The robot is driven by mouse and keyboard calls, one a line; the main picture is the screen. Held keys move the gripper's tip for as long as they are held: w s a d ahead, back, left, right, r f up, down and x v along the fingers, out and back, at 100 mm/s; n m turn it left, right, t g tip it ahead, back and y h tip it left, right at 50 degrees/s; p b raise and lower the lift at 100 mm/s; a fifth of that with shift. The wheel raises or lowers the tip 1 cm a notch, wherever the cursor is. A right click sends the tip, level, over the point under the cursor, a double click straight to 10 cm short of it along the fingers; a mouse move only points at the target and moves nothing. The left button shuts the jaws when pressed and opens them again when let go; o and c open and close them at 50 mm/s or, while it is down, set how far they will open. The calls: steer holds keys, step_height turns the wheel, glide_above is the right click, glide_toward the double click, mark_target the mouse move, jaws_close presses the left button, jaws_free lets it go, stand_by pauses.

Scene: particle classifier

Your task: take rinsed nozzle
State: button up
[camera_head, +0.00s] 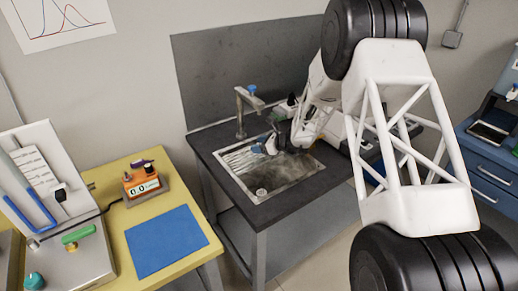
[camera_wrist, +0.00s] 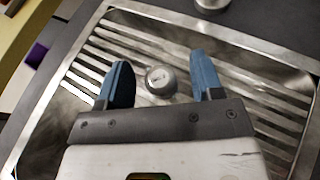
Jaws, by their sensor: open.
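My gripper (camera_wrist: 158,84) is open, with its two blue fingers apart over the steel sink basin (camera_wrist: 265,60). A small round metal piece (camera_wrist: 160,80) shows between the fingers in the wrist view. I cannot tell whether it is the nozzle or a sink fitting, nor how far below the fingertips it lies. Nothing is visibly held. In the head view my gripper (camera_head: 267,146) is over the back part of the sink (camera_head: 295,180), close to the tap (camera_head: 240,117). A small round metal item (camera_head: 261,191) shows at the basin's front; I cannot identify it.
The tap and the dark backboard (camera_head: 225,65) stand behind the sink. A blue cabinet (camera_head: 490,165) stands at far right.

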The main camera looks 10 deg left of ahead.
steer(key=shift+c, duration=0.2)
steer(key=c, duration=1)
steer(key=shift+c, duration=0.2)
steer(key=shift+r, duration=0.2)
steer(key=shift+r, duration=0.55)
steer(key=shift+s+d+r, duration=0.1)
steer(key=shift+s+r, duration=0.1)
steer(key=shift+r, duration=0.35)
steer(key=shift+s+d+r, duration=0.1)
steer(key=shift+s+r, duration=0.1)
steer(key=shift+r, duration=0.35)
steer(key=s+d, duration=0.2)
steer(key=s, duration=0.5)
steer(key=s+d+r, duration=0.1)
steer(key=s+d, duration=0.2)
steer(key=s, duration=0.4)
steer(key=shift+d+r, duration=0.15)
steer(key=shift+d, duration=0.2)
